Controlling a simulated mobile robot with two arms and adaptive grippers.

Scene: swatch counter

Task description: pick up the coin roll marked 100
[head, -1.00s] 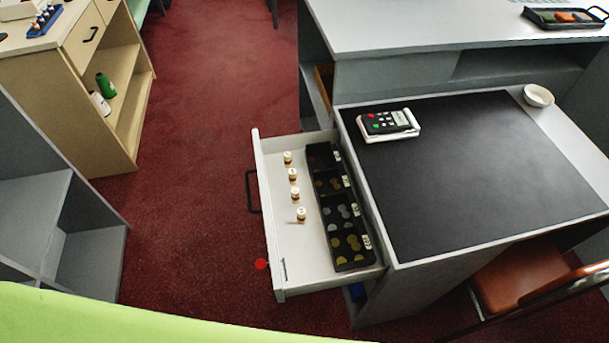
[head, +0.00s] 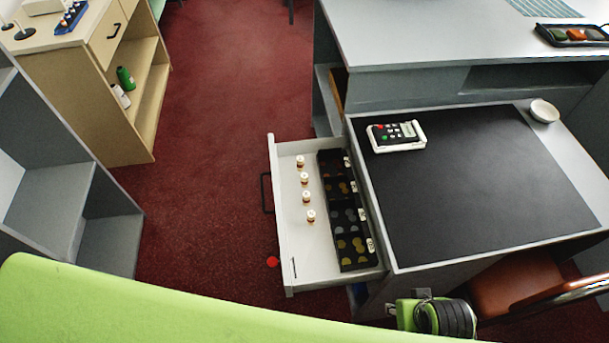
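Several small coin rolls stand upright in a row in the open white drawer (head: 325,270). They have pale tops and brown lower parts. The farthest roll (head: 300,161) is near the drawer's back, two more stand in the middle (head: 304,178) (head: 306,196), and the nearest roll (head: 311,215) is a little apart. Their markings are too small to read, so I cannot tell which is marked 100. A green and black part of my arm shows at the lower right, below the counter. No gripper fingers are in view.
A black coin tray (head: 347,263) with coin compartments fills the drawer's right side. A brown chair (head: 520,285) is at lower right.

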